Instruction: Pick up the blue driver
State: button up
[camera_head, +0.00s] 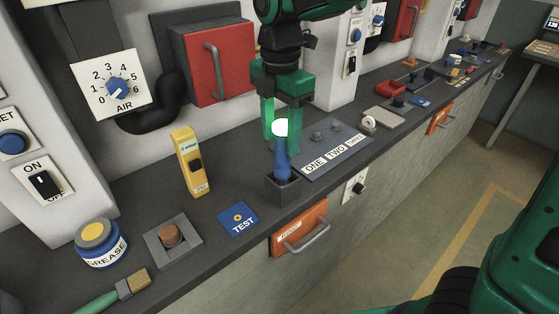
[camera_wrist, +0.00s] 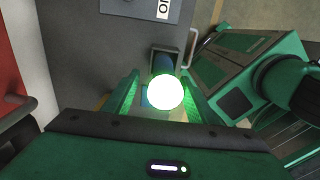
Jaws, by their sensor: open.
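The blue driver (camera_head: 283,162) stands upright in a small dark square holder (camera_head: 282,187) near the bench's front edge. A bright white-green glow (camera_head: 281,127) covers its upper end. My gripper (camera_head: 282,139) points down from above, open, with one green finger on each side of the driver's upper part. In the wrist view the glow (camera_wrist: 165,92) lies between the two fingers and hides most of the driver; a little blue (camera_wrist: 162,66) shows beside the holder (camera_wrist: 164,58). I cannot tell whether either finger touches it.
A grey panel (camera_head: 313,152) with knobs and labels lies right of the holder. A blue TEST plate (camera_head: 238,218), a yellow tester (camera_head: 191,163), a brown button box (camera_head: 172,242) and a grease tin (camera_head: 100,244) are to the left. An orange drawer (camera_head: 299,229) is below.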

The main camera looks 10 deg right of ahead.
aim_at(283, 152)
jog(key=f, duration=0.3)
jog(key=shift+s+d+f, duration=0.25)
jog(key=shift+d+f, duration=0.05)
jog(key=shift+f, duration=0.55)
jog(key=shift+c, duration=0.7)
grip_shut()
